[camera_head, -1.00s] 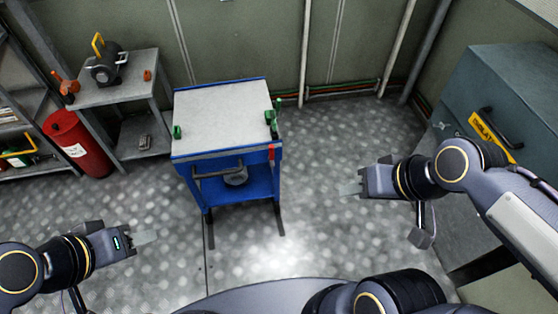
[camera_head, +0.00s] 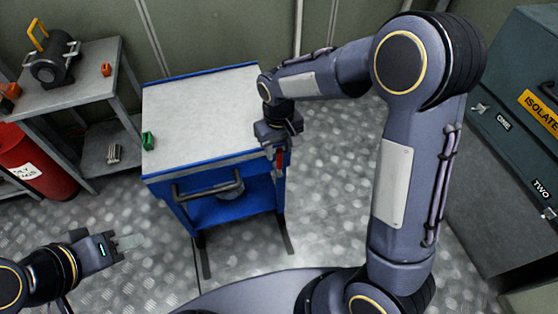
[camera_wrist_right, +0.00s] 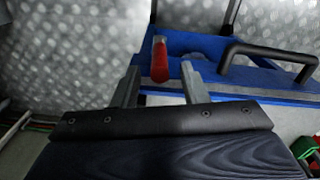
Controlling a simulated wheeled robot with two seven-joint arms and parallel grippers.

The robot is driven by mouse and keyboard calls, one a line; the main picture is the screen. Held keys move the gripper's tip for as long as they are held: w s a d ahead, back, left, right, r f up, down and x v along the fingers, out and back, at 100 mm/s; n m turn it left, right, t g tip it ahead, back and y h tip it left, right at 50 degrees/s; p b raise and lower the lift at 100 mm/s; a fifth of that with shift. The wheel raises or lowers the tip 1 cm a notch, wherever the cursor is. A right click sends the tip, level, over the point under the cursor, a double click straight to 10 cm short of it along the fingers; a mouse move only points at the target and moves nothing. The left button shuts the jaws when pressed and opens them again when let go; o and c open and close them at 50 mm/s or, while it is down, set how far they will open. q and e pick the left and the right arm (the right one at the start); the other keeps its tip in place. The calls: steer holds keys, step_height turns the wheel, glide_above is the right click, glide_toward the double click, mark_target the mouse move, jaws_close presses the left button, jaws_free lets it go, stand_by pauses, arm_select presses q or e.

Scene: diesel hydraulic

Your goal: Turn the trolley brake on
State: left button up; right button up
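The blue trolley (camera_head: 200,105) with a pale grey top stands in the middle of the head view. Its red brake lever (camera_head: 280,159) is at the front right corner, partly covered by my right gripper (camera_head: 279,143). In the right wrist view the red lever (camera_wrist_right: 160,60) shows between the fingertips of my right gripper (camera_wrist_right: 160,82). The fingers are apart, with a gap on each side of the lever. My left gripper (camera_head: 128,241) is over the floor at lower left, away from the trolley; its finger gap is unclear.
A dark push handle (camera_head: 205,190) sticks out from the trolley's front, near my right gripper; it also shows in the wrist view (camera_wrist_right: 270,52). A green clip (camera_head: 148,141) is on the trolley's left edge. A grey cabinet (camera_head: 510,75) stands right, a shelf table (camera_head: 75,80) left.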

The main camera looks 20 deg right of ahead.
mark_target(279, 158)
steer(key=shift+f+b, duration=0.45)
steer(key=shift+f, duration=1.9)
steer(key=shift+c, duration=0.3)
jaws_close()
